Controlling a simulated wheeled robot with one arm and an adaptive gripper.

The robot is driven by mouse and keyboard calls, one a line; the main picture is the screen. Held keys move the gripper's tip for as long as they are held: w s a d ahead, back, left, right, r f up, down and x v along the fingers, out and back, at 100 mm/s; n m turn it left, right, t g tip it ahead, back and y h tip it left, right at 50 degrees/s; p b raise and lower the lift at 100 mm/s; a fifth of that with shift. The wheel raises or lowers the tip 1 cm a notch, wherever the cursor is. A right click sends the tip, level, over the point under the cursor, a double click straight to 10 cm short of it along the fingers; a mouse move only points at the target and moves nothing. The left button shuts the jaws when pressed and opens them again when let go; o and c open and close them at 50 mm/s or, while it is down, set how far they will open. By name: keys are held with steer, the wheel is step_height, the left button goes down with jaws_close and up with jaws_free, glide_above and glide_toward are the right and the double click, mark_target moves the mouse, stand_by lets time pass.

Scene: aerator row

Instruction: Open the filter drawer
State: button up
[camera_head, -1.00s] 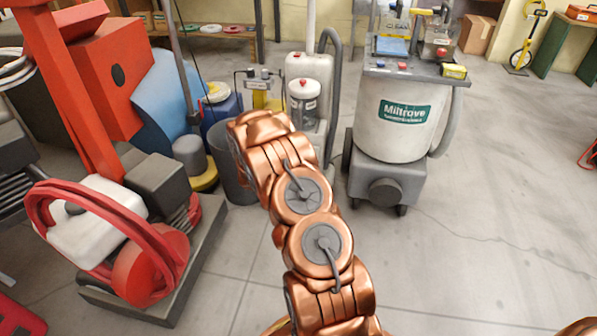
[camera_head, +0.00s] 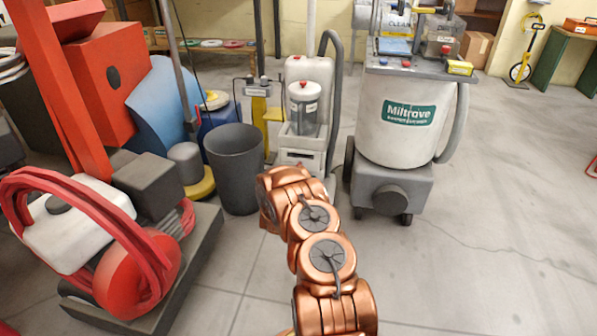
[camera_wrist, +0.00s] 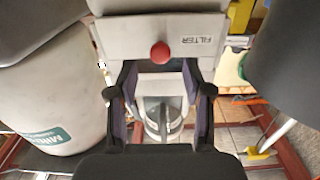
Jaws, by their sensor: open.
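The filter drawer shows in the wrist view as a pale front (camera_wrist: 120,36) with an upside-down FILTER label and a round red knob (camera_wrist: 160,52). My gripper (camera_wrist: 160,70) is open, its two dark fingers spread to either side, with the knob ahead between the fingertips. I see no finger touching the knob. In the head view the drawer belongs to the pale unit (camera_head: 301,142) with a red-capped clear canister (camera_head: 304,108). My copper arm reaches toward it and covers its lower front; my gripper is hidden there. How far the drawer is out I cannot tell.
A dark grey bin (camera_head: 235,165) stands close left of the unit. A large Miltrove vacuum (camera_head: 402,130) stands close on the right. A red machine with a hose reel (camera_head: 110,245) fills the left. The floor (camera_head: 480,250) at front right is clear.

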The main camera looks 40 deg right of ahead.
mark_target(303, 153)
steer(key=shift+b+x, duration=0.7)
steer(key=shift+x, duration=1.25)
jaws_close()
